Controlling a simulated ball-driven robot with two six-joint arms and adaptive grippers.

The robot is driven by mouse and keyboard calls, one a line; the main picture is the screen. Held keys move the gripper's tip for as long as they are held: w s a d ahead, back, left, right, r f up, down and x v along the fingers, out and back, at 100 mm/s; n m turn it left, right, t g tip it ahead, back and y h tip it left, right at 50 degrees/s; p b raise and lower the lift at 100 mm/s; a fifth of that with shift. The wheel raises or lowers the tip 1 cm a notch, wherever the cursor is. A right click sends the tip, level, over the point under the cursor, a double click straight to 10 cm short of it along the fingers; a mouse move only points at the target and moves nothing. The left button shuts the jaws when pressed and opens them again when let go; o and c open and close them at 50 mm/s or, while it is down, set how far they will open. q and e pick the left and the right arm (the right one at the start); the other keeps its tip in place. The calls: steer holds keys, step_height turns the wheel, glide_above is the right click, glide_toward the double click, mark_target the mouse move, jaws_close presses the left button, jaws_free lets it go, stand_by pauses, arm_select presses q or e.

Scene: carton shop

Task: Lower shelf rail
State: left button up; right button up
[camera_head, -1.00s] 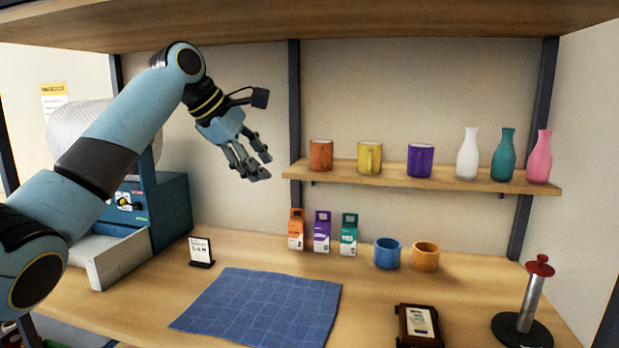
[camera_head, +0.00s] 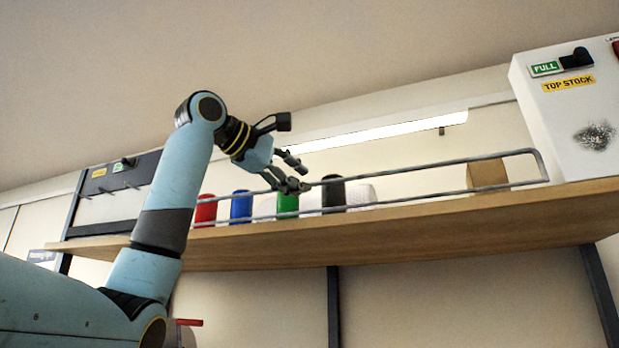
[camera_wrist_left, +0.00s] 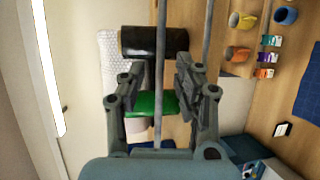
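The grey metal shelf rail (camera_head: 430,168) stands raised along the front edge of the high wooden shelf (camera_head: 440,222), with its upper bar above the board. My left gripper (camera_head: 298,178) is at the upper bar, left of its middle. In the left wrist view, the rail (camera_wrist_left: 159,60) runs lengthwise between the two spread finger sides of my left gripper (camera_wrist_left: 158,88). The fingers are open and not closed around the bar. Whether any finger touches it I cannot tell. My right gripper is in neither view.
Behind the rail stand red (camera_head: 205,210), blue (camera_head: 241,207), green (camera_head: 287,204) and black (camera_head: 333,193) rolls, with bubble wrap (camera_head: 360,195) and a cardboard box (camera_head: 487,176). A white box (camera_head: 567,110) labelled TOP STOCK stands at right. Mugs (camera_wrist_left: 241,20) sit lower down.

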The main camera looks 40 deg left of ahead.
arm_select(q)
steer(key=p+x, duration=0.1)
steer(key=x, duration=0.2)
steer(key=shift+w+f, duration=0.1)
steer(key=shift+w, duration=0.3)
jaws_close()
